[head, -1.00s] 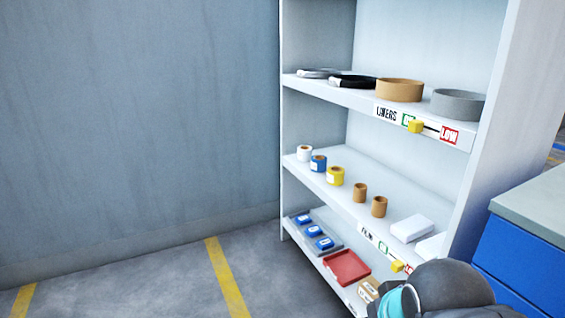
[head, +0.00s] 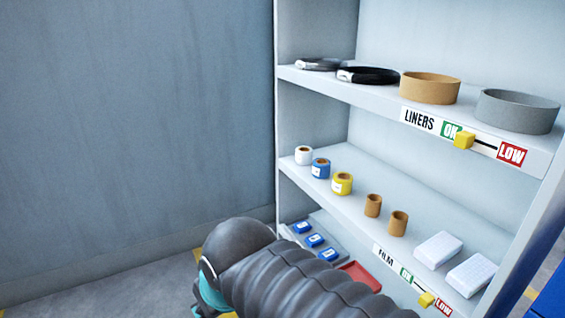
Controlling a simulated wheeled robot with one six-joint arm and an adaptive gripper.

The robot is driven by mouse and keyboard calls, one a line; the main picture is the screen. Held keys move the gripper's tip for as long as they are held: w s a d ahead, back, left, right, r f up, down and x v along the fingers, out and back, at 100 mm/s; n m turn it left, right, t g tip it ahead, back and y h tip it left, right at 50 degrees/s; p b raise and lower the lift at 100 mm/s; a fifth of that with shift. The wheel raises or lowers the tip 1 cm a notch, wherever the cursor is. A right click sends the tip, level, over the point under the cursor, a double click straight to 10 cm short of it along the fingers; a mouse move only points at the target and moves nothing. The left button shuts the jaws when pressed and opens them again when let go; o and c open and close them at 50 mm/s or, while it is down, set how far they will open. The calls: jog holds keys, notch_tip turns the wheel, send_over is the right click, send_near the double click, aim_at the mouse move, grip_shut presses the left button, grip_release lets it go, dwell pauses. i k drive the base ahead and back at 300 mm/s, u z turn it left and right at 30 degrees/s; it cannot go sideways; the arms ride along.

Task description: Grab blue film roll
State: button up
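The blue film roll (head: 321,168) stands on the middle shelf (head: 440,215) of a white rack. A white roll (head: 303,155) is to its left and a yellow roll (head: 342,184) to its right. My dark ribbed arm crosses the lower middle of the head view, in front of the rack's lower part. The arm's visible end is at the lower left of the rack, below and apart from the blue roll. My gripper's fingers are not in view.
Two brown cores (head: 373,205) and white packs (head: 437,250) stand farther right on the middle shelf. Liner rings (head: 430,88) lie on the shelf above. Blue items (head: 314,240) and a red tray (head: 360,276) are on the bottom shelf. A grey wall (head: 130,120) closes the left side.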

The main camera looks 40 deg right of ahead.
aim_at(321, 167)
jog(key=z, duration=0.35)
jog(key=i, duration=1.3)
jog(key=z, duration=0.8)
